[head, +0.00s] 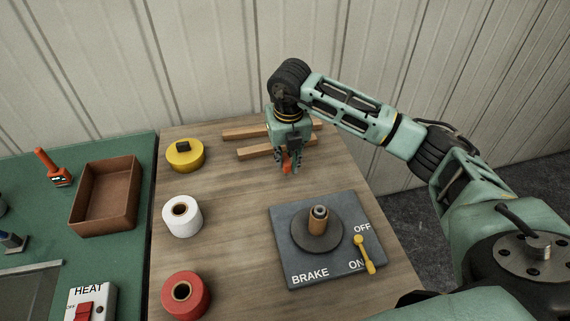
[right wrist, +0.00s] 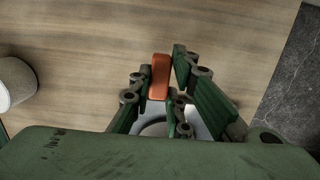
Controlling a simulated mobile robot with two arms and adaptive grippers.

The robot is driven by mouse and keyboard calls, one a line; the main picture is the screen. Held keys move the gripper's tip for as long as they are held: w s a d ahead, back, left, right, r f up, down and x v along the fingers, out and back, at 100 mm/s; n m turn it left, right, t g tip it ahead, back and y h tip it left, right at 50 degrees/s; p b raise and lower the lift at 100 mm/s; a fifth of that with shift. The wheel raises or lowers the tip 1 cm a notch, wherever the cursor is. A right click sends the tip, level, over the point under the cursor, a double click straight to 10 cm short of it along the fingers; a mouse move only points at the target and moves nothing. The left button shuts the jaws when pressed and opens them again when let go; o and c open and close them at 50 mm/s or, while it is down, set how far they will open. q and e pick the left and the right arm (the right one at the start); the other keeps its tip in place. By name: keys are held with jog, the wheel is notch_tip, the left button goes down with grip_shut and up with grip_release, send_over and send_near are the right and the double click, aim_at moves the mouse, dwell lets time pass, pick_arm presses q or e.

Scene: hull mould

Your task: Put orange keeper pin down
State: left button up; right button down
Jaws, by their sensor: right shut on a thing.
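The orange keeper pin (head: 287,167) is between the fingertips of my right gripper (head: 287,162), over the wooden table near the two wooden strips. In the right wrist view the orange pin (right wrist: 159,77) lies between the dark green fingers of my right gripper (right wrist: 165,85), which is shut on it. The head view does not clearly show whether the pin touches the table. My left gripper is not in view.
The brake plate (head: 288,262) with its spindle (head: 318,222) and yellow lever (head: 365,255) is in front. Yellow (head: 185,156), white (head: 182,217) and red (head: 186,296) rolls stand left. Wooden strips (head: 262,151) lie behind. A brown tray (head: 104,196) sits on the green surface.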

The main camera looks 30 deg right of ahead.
aim_at(285, 168)
notch_tip(285, 168, down, 4)
jog(key=shift+r+p, duration=0.1)
jog(key=shift+p, duration=0.65)
jog(key=shift+f, duration=0.2)
jog(key=shift+f, duration=0.1)
jog(key=shift+f, duration=0.15)
jog(key=c, duration=1.7)
grip_release()
jog(key=shift+o, duration=0.2)
